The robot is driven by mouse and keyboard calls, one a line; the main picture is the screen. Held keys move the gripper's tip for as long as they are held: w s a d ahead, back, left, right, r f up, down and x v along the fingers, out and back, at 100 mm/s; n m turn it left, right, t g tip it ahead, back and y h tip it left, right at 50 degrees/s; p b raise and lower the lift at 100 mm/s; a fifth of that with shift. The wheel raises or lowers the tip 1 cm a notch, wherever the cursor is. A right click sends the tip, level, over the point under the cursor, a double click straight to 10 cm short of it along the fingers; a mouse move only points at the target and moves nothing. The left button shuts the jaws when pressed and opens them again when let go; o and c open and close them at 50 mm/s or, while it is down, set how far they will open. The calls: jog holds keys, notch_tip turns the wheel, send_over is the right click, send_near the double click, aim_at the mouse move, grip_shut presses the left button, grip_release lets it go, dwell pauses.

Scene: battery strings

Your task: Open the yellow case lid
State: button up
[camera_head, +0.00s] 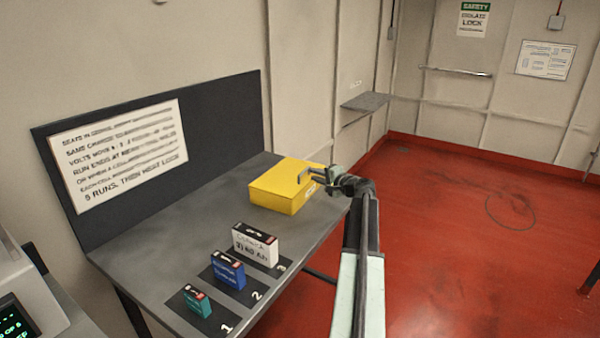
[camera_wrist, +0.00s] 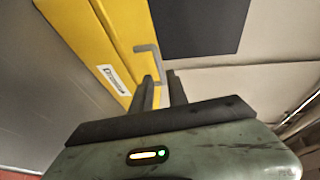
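The yellow case (camera_head: 283,187) sits shut at the far end of the grey bench, with a thin grey handle (camera_head: 304,172) on its lid. My gripper (camera_head: 322,178) is at the case's right side, by the handle. In the wrist view, the yellow case (camera_wrist: 95,45) fills the upper left. The bent grey handle (camera_wrist: 153,50) runs down to my fingertips (camera_wrist: 161,80), and its end appears between them.
Three boxes, teal (camera_head: 196,301), blue (camera_head: 228,270) and white (camera_head: 255,245), stand on numbered dark mats on the near bench. A sign (camera_head: 120,150) leans on the dark back panel. The red floor (camera_head: 440,230) to the right is mostly clear.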

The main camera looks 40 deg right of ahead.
aim_at(305, 171)
jog(key=w, duration=0.3)
jog(key=w+f+b, duration=0.1)
jog(key=w, duration=0.3)
jog(key=shift+w+d+f, duration=0.15)
jog(key=shift+d+f, duration=0.05)
jog(key=shift+c, duration=0.3)
grip_shut()
dwell(0.7)
